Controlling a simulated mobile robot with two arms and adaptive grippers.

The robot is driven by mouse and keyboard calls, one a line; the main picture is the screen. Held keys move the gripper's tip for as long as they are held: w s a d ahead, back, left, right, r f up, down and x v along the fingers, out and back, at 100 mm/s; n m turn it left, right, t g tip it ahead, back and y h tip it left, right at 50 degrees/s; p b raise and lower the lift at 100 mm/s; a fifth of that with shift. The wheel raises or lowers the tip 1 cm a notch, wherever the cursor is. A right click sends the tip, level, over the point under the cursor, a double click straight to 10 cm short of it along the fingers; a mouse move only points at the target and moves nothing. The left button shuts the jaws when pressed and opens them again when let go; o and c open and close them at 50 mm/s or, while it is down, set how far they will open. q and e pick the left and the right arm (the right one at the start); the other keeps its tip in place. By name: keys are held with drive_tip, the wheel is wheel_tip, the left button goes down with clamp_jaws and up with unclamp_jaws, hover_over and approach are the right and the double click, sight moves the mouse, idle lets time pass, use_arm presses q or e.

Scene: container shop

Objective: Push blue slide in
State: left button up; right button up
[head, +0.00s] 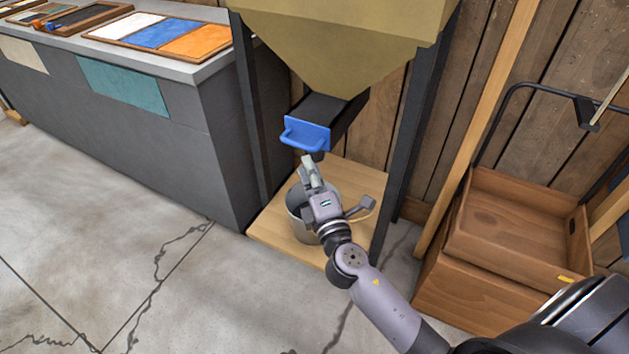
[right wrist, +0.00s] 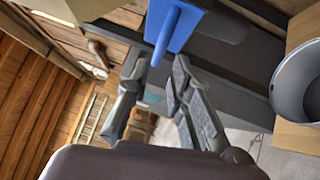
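The blue slide (head: 306,134) is a flat plate with a rounded bar handle, at the front end of a dark chute (head: 325,108) under the tan hopper (head: 345,40). My right gripper (head: 308,162) is just below and in front of the handle. In the right wrist view the slide (right wrist: 187,28) is at the top, and its bar's near end shows between the tips of my open right gripper (right wrist: 160,66). Nothing is held. I cannot tell whether a fingertip touches the handle. My left gripper is not in view.
A grey bucket (head: 296,203) stands on a wooden base (head: 270,225) below the chute, partly behind my right gripper. Dark posts (head: 408,120) flank the hopper. A grey counter (head: 150,120) is at left, a wooden box (head: 510,225) at right. The concrete floor at left is clear.

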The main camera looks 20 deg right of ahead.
drive_tip(key=s, duration=0.3)
drive_tip(key=shift+s+a+f, duration=0.2)
drive_tip(key=shift+s, duration=0.1)
